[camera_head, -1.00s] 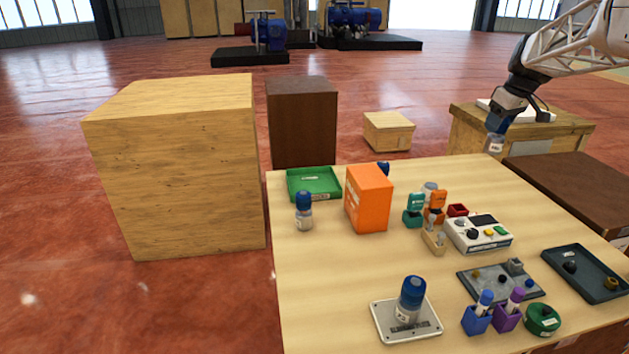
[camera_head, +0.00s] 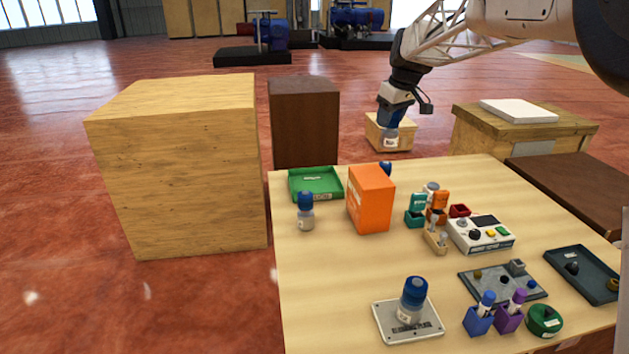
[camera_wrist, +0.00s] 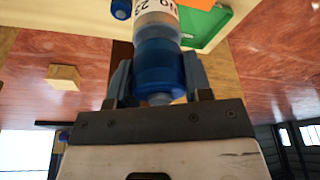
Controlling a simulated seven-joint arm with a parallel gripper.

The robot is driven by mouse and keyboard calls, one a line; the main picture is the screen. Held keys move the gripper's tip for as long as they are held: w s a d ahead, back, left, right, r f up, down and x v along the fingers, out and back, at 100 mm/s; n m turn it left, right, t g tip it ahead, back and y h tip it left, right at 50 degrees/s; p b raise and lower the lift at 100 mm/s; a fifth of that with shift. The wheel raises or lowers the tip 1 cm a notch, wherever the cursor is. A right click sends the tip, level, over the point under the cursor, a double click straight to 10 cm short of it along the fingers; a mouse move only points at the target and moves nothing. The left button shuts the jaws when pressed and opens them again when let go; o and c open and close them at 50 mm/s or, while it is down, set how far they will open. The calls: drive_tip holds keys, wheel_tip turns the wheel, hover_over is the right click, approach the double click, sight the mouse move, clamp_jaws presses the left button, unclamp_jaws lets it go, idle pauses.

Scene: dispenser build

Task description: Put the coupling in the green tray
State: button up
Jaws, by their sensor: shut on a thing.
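My gripper (camera_head: 391,118) is shut on a blue-capped bottle (camera_head: 390,137), held in the air beyond the table's back edge. In the wrist view the bottle's blue cap (camera_wrist: 160,68) sits between the fingers, with a pale labelled body beyond. The green tray (camera_head: 316,196) is at the table's back left, to the left of my gripper; it looks empty apart from a label. It also shows in the wrist view (camera_wrist: 212,32). I cannot tell for sure which thing is the coupling; small parts lie in a dark tray (camera_head: 583,285) at the right.
An orange box (camera_head: 370,199) stands right of the green tray. A similar bottle (camera_head: 306,212) stands in front of the tray, and another (camera_head: 412,300) on a metal plate (camera_head: 395,334). Holders and a control box (camera_head: 482,234) crowd the right. The table's front left is clear.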

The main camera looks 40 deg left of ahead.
drive_tip(key=s+a+n, duration=0.1)
drive_tip(key=s+a, duration=1.2)
wheel_tip(320, 180, down, 15)
drive_tip(key=shift+w+d+f, duration=0.15)
drive_tip(key=shift+d, duration=0.1)
drive_tip(key=shift+w+a, duration=0.1)
drive_tip(key=w+a+f, duration=0.1)
drive_tip(key=w+a, duration=1)
drive_tip(key=shift+f, duration=0.2)
drive_tip(key=shift+w+a, duration=0.1)
drive_tip(key=shift+f, duration=0.15)
drive_tip(key=shift+f, duration=1.6)
drive_tip(key=shift+f, duration=0.15)
